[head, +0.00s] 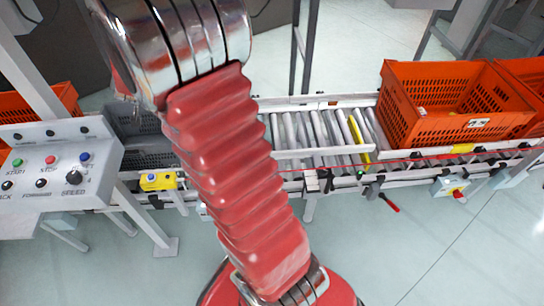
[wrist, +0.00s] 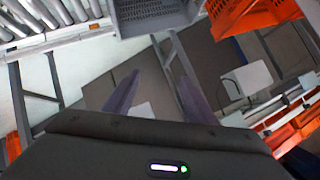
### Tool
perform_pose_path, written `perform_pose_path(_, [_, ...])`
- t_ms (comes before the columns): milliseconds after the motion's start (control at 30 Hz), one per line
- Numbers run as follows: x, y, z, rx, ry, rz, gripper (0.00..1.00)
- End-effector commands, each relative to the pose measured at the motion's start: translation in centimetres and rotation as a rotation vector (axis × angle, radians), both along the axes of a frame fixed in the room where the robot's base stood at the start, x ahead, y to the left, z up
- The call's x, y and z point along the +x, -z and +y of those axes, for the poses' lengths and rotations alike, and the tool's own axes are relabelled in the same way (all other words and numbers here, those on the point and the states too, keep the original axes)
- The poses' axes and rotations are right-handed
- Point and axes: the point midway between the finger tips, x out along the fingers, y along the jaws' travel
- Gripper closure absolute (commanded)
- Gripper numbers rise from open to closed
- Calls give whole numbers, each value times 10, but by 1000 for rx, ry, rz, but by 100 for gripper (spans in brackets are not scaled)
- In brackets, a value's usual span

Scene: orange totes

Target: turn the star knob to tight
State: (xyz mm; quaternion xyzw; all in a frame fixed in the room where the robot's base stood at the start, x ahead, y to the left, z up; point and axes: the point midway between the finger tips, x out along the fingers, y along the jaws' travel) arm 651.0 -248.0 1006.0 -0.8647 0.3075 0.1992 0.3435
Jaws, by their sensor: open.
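I cannot make out a star knob for certain. In the head view a small dark fitting (head: 325,181) sits on the conveyor's near side rail, just right of my arm; it is too small to tell its shape. My gripper (wrist: 159,78) shows only in the wrist view, with its two fingers apart and nothing between them. Beyond the fingers are floor and frame legs, and no knob shows there. In the head view my red-sleeved arm crosses the middle and hides part of the conveyor.
A roller conveyor (head: 300,130) runs across the head view, with an orange tote (head: 440,125) on it at right. A red-handled lever (head: 390,203) hangs from the near rail. A control panel (head: 50,165) stands at left. A grey tote (wrist: 155,20) shows in the wrist view. The front floor is clear.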

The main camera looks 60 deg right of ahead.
Motion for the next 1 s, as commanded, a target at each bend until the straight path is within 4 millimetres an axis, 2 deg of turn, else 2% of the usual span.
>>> perform_pose_path(33, [2,15,-18,-1,49,-1,49])
perform_pose_path(233, [-1,60,-84,-24,244,-16,49])
perform_pose_path(467, [-26,119,-156,-71,473,-10,49])
perform_pose_path(600, [-53,158,-194,-109,614,8,49])
perform_pose_path(767, [-92,202,-232,-163,774,40,49])
perform_pose_path(1000, [-168,266,-271,-261,1008,116,49])
